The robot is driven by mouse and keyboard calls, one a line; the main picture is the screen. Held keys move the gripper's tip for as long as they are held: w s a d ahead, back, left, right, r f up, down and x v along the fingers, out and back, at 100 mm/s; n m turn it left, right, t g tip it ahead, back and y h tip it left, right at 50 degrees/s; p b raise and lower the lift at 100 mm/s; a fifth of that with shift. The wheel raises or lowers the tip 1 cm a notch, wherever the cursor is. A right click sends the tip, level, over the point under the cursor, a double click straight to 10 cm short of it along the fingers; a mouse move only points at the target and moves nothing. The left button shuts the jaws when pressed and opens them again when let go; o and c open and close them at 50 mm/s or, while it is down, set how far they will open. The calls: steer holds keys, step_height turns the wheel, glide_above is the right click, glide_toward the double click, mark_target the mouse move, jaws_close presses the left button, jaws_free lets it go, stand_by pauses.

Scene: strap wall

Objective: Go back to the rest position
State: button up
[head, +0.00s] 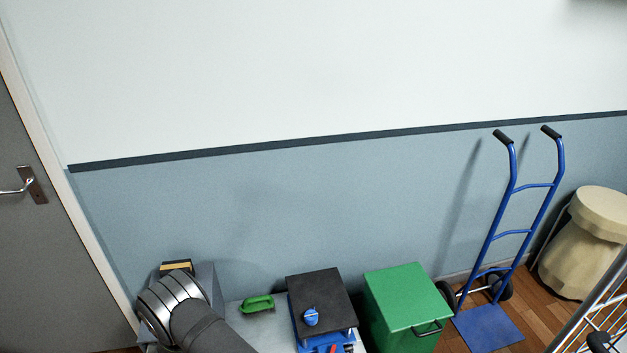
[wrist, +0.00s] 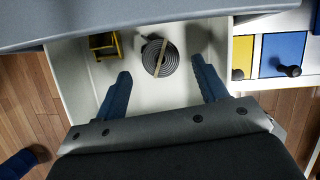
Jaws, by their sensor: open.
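My gripper (wrist: 160,68) shows in the wrist view with its two blue fingers spread wide apart. It is open, and nothing is seen held between the fingers. Beyond the fingertips lies a dark, round, ridged thing (wrist: 161,59) with a tan strip across it, on a white surface (wrist: 140,93). I cannot tell its exact distance from the fingers. In the head view my arm comes in at the lower left, and the gripper itself is hidden or outside the picture.
A black slab (head: 320,292) bears a small blue object (head: 311,317). A green handled tool (head: 257,304) lies left of it. The wall above is clear.

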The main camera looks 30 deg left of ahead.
steer(key=x, duration=0.5)
steer(key=shift+f, duration=0.3)
step_height(320, 180, up, 18)
steer(key=w+d+f+m+h, duration=0.1)
steer(key=w+d+m, duration=0.2)
steer(key=w+d, duration=0.3)
steer(key=w+d+f+m+t+h, duration=0.1)
steer(key=w+d, duration=0.5)
steer(key=w, duration=1.1)
steer(key=w+d+f+m+h, duration=0.1)
steer(key=w+d+m, duration=0.4)
steer(key=w, duration=0.6)
steer(key=shift+w+d+f+m+t, duration=0.15)
steer(key=shift+d+f+m+t, duration=0.15)
steer(key=shift+d+f, duration=0.5)
steer(key=shift+o, duration=0.2)
